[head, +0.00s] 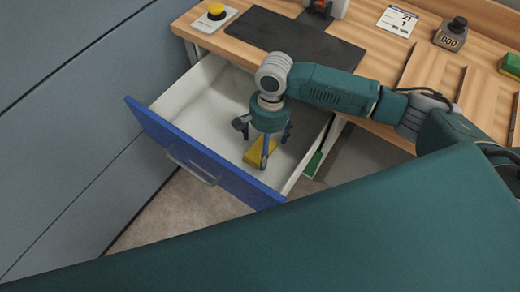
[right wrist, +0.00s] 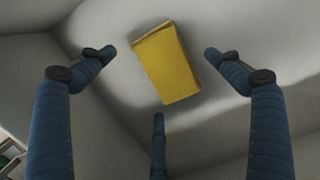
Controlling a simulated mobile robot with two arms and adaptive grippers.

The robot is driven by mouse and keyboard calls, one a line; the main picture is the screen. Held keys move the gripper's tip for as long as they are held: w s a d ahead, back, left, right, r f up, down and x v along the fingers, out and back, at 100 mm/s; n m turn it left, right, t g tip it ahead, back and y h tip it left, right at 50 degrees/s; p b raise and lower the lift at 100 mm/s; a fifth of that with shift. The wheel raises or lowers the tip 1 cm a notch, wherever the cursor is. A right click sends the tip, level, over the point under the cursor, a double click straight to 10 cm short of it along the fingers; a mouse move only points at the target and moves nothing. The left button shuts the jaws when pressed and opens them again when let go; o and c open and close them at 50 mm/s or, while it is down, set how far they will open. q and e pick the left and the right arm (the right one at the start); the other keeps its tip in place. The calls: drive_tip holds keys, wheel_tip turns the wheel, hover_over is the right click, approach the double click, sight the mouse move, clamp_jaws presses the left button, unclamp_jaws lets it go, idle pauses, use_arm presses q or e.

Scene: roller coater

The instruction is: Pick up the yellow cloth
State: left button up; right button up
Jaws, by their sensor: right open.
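The yellow cloth (head: 258,152) is a folded block lying on the white floor of an open drawer (head: 198,102) with a blue front. In the head view my right gripper (head: 268,148) points down inside the drawer, over the cloth, and hides part of it. In the right wrist view the cloth (right wrist: 168,63) lies slightly tilted beyond the spread fingers of my right gripper (right wrist: 158,80). The fingers are apart and nothing is between them. I cannot tell how high the fingertips are above the cloth. My left gripper is not in view.
The wooden worktop (head: 255,32) stands over the drawer, with a dark mat (head: 295,38), a yellow button (head: 216,10) and a weight-like block (head: 451,33) on it. The drawer's walls and blue front (head: 200,155) enclose the gripper. A grey-blue panel (head: 60,120) is at the left.

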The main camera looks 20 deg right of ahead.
drive_tip(key=shift+f, duration=0.9)
drive_tip(key=shift+c, duration=0.5)
drive_tip(key=c, duration=1.1)
drive_tip(key=shift+c, duration=0.2)
wheel_tip(320, 180, up, 20)
drive_tip(key=p, duration=0.1)
